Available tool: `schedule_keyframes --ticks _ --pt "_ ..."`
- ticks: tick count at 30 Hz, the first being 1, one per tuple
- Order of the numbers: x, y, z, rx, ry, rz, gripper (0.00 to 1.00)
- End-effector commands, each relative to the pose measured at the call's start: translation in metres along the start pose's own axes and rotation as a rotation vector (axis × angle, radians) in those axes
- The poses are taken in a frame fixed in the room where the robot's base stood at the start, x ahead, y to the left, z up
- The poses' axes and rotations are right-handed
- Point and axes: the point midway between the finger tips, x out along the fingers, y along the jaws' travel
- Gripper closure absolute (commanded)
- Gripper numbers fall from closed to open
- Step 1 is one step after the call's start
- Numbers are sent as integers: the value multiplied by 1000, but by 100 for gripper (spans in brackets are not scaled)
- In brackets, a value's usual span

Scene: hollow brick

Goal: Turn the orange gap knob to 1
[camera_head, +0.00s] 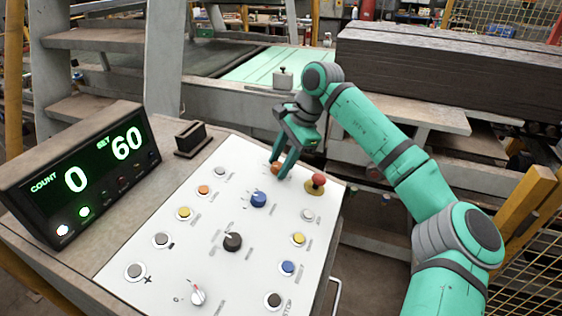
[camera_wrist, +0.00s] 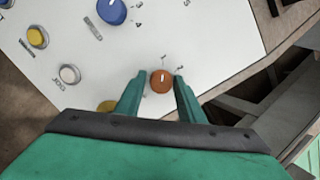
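The orange knob (camera_wrist: 162,82) is on the far end of the white control panel (camera_head: 170,240). In the wrist view its pale pointer line points roughly up the picture, with small marks above it and to its upper right that are too small to read surely. My gripper (camera_wrist: 161,76) has one finger on each side of the knob, with what looks like a narrow gap on both sides. In the head view my gripper (camera_head: 277,173) reaches down to the panel and partly hides the orange knob (camera_head: 275,168).
A red mushroom button (camera_head: 318,180) stands close to the right of my gripper. A blue knob (camera_head: 258,200) and a black knob (camera_head: 232,241) are nearer on the panel, among several push buttons. A display (camera_head: 85,170) at left reads COUNT 0, SET 60.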

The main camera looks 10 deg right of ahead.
Motion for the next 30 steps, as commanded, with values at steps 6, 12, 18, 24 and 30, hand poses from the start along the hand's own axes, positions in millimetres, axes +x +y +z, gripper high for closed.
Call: schedule_keyframes --ticks 6,12,18,24,30 --pt "0 0 -1 2 1 -2 53" --pt "-4 -1 -1 3 2 -4 53" --pt "-32 -1 -1 4 3 -7 53" --pt "-70 0 -1 4 4 -5 53" --pt "-97 1 -1 3 3 -4 53"
